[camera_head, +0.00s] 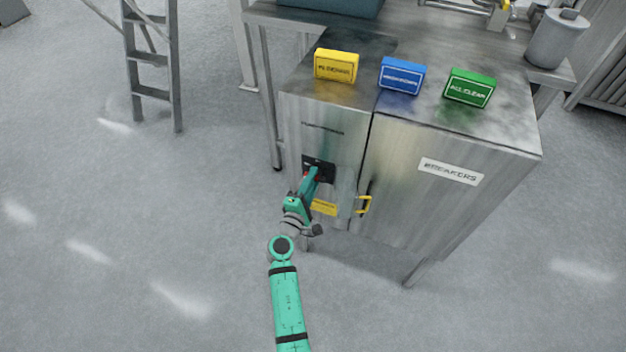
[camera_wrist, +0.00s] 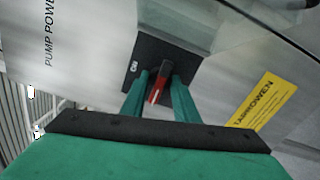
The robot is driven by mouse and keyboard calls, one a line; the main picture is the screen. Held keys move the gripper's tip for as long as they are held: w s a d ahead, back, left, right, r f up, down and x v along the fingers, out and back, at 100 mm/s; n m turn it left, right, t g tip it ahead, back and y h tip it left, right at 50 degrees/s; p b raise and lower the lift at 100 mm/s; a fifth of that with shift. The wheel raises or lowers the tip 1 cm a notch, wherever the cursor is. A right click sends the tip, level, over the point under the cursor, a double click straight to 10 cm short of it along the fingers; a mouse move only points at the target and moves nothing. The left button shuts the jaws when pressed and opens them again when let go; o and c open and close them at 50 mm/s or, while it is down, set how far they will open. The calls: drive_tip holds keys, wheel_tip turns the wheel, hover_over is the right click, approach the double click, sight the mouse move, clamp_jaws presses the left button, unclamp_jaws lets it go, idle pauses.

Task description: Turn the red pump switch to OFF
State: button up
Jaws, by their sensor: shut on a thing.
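The red pump switch (camera_wrist: 158,88) sits on a black plate (camera_wrist: 163,62) on the steel cabinet front. In the wrist view its handle lies between my two fingers, and "ON" is marked at the plate's left part. The "PUMP POWER" lettering shows to the left in that view. My gripper (camera_wrist: 158,95) is shut on the switch handle. In the head view my gripper (camera_head: 314,176) reaches the black plate (camera_head: 325,168), and only a bit of red (camera_head: 306,174) shows beside it. An OFF mark is not visible.
A yellow label (camera_head: 324,207) is below the switch. Yellow, blue and green sign boxes stand on top. A ladder (camera_head: 150,65) stands left; floor there is clear.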

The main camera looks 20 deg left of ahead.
drive_tip(key=shift+a+f, duration=0.1)
idle(0.3)
drive_tip(key=o, duration=1.1)
drive_tip(key=shift+c, duration=0.2)
drive_tip(key=shift+s, duration=0.1)
drive_tip(key=s, duration=1)
drive_tip(key=shift+s+a, duration=0.15)
drive_tip(key=shift+s, duration=0.15)
drive_tip(key=shift+s, duration=0.1)
